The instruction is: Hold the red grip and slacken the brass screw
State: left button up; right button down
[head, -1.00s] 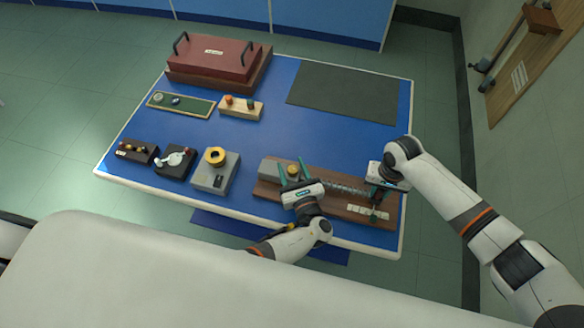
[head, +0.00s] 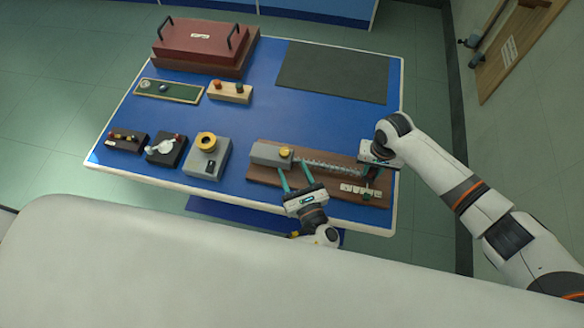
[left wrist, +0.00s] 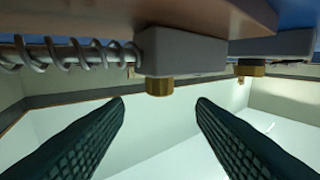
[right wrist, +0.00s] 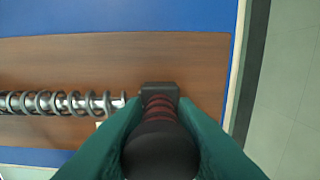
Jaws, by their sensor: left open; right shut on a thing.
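The brass screw (head: 286,152) sits on the grey block (head: 266,153) on the wooden board's left part. In the left wrist view a brass screw (left wrist: 160,87) lies beyond the fingertips, and a second brass knob (left wrist: 250,70) shows to its right. My left gripper (head: 294,175) is open and empty, just short of the screw on the near side. My right gripper (head: 374,175) is shut on the red grip (right wrist: 158,103) at the board's right end. The grip has dark red ridges and a black end; the fingers cover its sides.
A spring on a rod (head: 328,166) runs between the block and the grip. White labels (head: 360,190) lie on the wooden board (head: 262,175). A grey box with a yellow ring (head: 208,158) stands to the left. The blue table behind the board is clear up to a dark mat (head: 333,72).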

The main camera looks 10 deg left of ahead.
pick_arm(q)
jog(key=w+d+r+m+t+h, duration=0.2)
jog(key=w+d+r+m+h, duration=0.25)
jog(key=w+d+h, duration=0.6)
notch_tip(320, 180, up, 9)
jog(key=m+g, duration=1.4)
jog(key=g, duration=0.3)
send_over(284, 151)
jog(key=shift+n+y, duration=0.25)
notch_tip(284, 151, down, 12)
jog(key=shift+f, duration=0.1)
jog(key=c, duration=1)
